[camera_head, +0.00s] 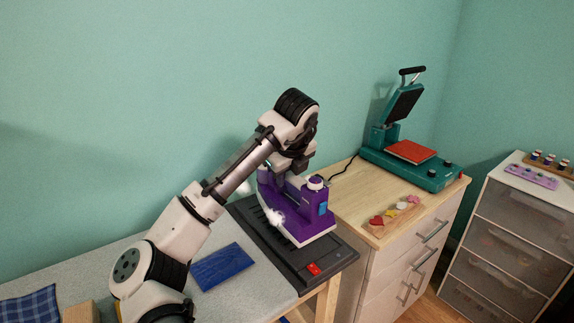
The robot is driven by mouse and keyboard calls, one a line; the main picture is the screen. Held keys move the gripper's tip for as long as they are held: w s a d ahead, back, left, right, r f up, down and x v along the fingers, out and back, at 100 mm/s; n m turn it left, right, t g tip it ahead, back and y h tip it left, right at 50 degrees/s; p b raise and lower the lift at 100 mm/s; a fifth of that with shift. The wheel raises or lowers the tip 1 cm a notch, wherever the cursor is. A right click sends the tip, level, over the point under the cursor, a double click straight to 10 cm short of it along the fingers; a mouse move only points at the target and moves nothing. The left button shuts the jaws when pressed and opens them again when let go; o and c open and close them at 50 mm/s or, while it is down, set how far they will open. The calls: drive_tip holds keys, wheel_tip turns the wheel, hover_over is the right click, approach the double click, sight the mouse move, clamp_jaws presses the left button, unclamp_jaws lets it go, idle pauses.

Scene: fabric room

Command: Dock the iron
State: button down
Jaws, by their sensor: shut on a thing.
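The purple iron (297,212) has a pale soleplate, a white knob on top and a blue part on its side. It is at the dark dock base (316,263), over its middle. I cannot tell whether the soleplate rests fully on the base. The dock has a red switch at its front corner. My gripper (287,178) is shut on the iron's upper part, and my arm comes in from the lower left. The fingertips are mostly hidden by the arm and the iron. A white puff, like steam, shows at the iron's left side.
A blue folded cloth (222,267) lies on the grey ironing surface (130,260) left of the dock. A wooden cabinet (366,225) at the right carries a teal heat press (422,169) and a small tray of coloured pieces (396,215). A drawer unit (520,230) stands farther right.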

sight(287, 195)
drive_tip(key=shift+f, duration=1.85)
drive_tip(key=c, duration=1.2)
unclamp_jaws()
drive_tip(key=shift+f, duration=0.15)
drive_tip(key=v, duration=1.2)
drive_tip(key=shift+b, duration=0.35)
drive_tip(key=shift+s, duration=0.1)
